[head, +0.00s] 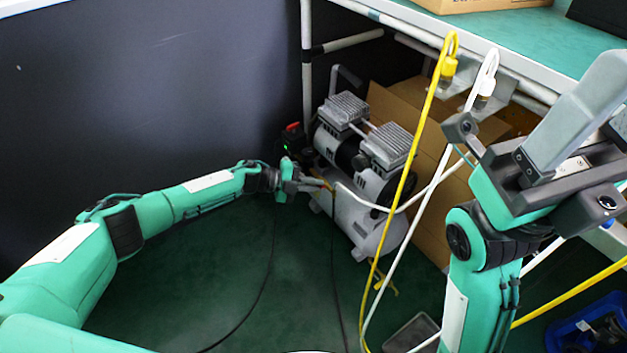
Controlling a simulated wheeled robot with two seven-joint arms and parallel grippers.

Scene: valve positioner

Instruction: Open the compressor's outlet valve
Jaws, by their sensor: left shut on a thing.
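The compressor (358,233) stands on the dark green floor under the bench, with a grey-white tank and two finned motor heads (388,147). My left arm reaches across to the compressor's near left end. My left gripper (318,184) is shut on the outlet valve, which is mostly hidden behind the fingers; a small yellow bit shows at the fingertips. A white hose (362,203) leaves the compressor beside the gripper. My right gripper (592,115) is raised at the right, in front of the bench and away from the compressor; I cannot tell its jaw state.
Yellow (408,180) and white (431,190) hoses hang from fittings on the bench (500,35). A cardboard box (432,215) stands behind the compressor. Black cables cross the floor. A blue bin (590,325) lies at lower right. The floor left of the compressor is mostly clear.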

